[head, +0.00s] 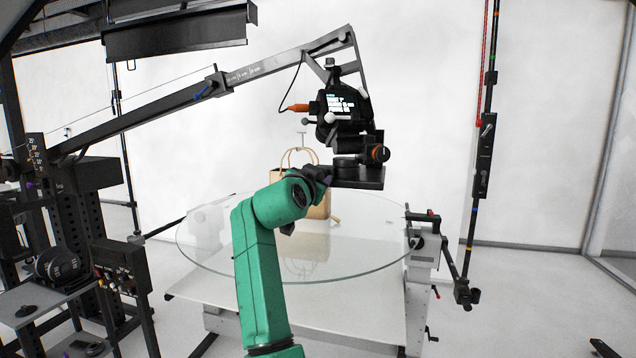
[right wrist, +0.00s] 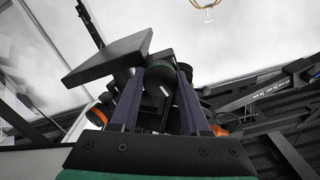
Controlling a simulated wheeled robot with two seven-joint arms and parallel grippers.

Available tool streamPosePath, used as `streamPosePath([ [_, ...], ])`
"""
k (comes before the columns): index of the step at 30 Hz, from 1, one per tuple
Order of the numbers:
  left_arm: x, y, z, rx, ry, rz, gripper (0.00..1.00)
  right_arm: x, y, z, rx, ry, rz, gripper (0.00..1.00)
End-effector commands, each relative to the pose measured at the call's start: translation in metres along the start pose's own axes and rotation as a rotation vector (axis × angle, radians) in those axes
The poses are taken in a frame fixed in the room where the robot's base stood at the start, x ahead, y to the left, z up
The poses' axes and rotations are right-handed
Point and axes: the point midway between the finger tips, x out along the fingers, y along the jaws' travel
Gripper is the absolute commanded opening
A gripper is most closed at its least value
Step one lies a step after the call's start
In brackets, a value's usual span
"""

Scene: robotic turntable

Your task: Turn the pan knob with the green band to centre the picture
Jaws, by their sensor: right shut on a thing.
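The pan knob with the green band (right wrist: 160,74) sits between the two fingers of my right gripper (right wrist: 161,82) in the right wrist view. The fingers are shut on its sides. A white line on the knob's dark face runs tilted. In the head view my right gripper (head: 320,176) reaches the left side of the camera head below the camera (head: 342,108), and the knob is hidden there. The camera's screen is lit, but its picture is too small to read. My left gripper is not in view.
A second knob with an orange band (head: 380,153) is on the right of the head. A tan handbag (head: 318,207) stands on the round glass turntable (head: 215,255), behind my arm. A long crane arm (head: 150,112) carries the camera from the left. A stand (head: 480,160) rises at right.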

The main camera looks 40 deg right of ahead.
Motion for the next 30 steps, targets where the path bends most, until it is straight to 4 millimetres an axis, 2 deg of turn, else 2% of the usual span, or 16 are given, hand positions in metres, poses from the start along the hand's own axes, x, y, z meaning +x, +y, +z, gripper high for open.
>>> streamPosePath([
  [19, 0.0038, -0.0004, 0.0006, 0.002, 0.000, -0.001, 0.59, 0.0003, -0.0005, 0.0001, 0.059, -0.001, -0.002, 0.00],
  [20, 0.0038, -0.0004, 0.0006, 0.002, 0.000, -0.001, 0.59, 0.0003, -0.0005, 0.0001, 0.058, -0.001, -0.002, 0.54],
  [21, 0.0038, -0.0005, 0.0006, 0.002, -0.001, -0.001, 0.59, 0.0003, -0.0004, 0.0000, 0.058, -0.001, -0.002, 0.69],
  [22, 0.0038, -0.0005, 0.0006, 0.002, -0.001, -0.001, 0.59, 0.0002, -0.0004, 0.0000, 0.058, -0.001, -0.001, 0.76],
  [30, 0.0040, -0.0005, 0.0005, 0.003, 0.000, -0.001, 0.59, -0.0001, -0.0003, 0.0000, 0.057, 0.000, -0.001, 0.76],
])
